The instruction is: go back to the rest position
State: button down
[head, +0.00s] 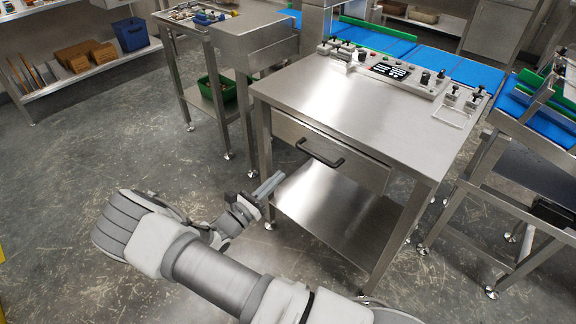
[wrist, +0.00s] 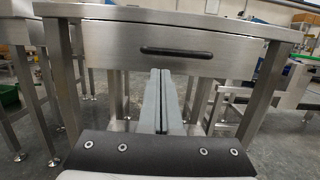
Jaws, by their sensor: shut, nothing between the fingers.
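My gripper (head: 268,186) is in front of the steel table's left front leg, below the level of the tabletop, in the head view. In the wrist view my gripper (wrist: 161,78) shows its two grey fingers side by side, pressed together and empty. They point toward the table's drawer front, with the black drawer handle (wrist: 176,52) above them. My arm reaches in from the bottom of the head view and bends at the left.
The steel table (head: 345,100) has a closed drawer (head: 300,142), a lower shelf (head: 335,215) and a control panel (head: 390,70) at its back. A second steel table (head: 245,35) stands left of it. Blue conveyors (head: 480,75) run behind. Open floor (head: 90,150) lies at the left.

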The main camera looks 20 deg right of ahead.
jog(key=shift+v, duration=2.35)
jog(key=s+d+r+m+g+y, duration=0.4)
jog(key=s+r+m+g, duration=0.1)
jog(key=r+m+g, duration=0.15)
jog(key=s+d+r+m+g+y, duration=0.35)
jog(key=s+r+m+g, duration=0.2)
jog(key=r+m, duration=0.25)
jog(key=s+a+r+m+t+y, duration=0.2)
jog(key=s+r+m+t+y, duration=0.4)
jog(key=s+r+m+y, duration=0.6)
notch_tip(320, 180, up, 18)
jog(key=s+n+h+p, duration=0.2)
jog(key=p, duration=1.3)
jog(key=shift+s+r+t, duration=0.15)
jog(key=shift+s+t, duration=0.05)
jog(key=shift+t, duration=0.1)
jog(key=shift+h, duration=0.25)
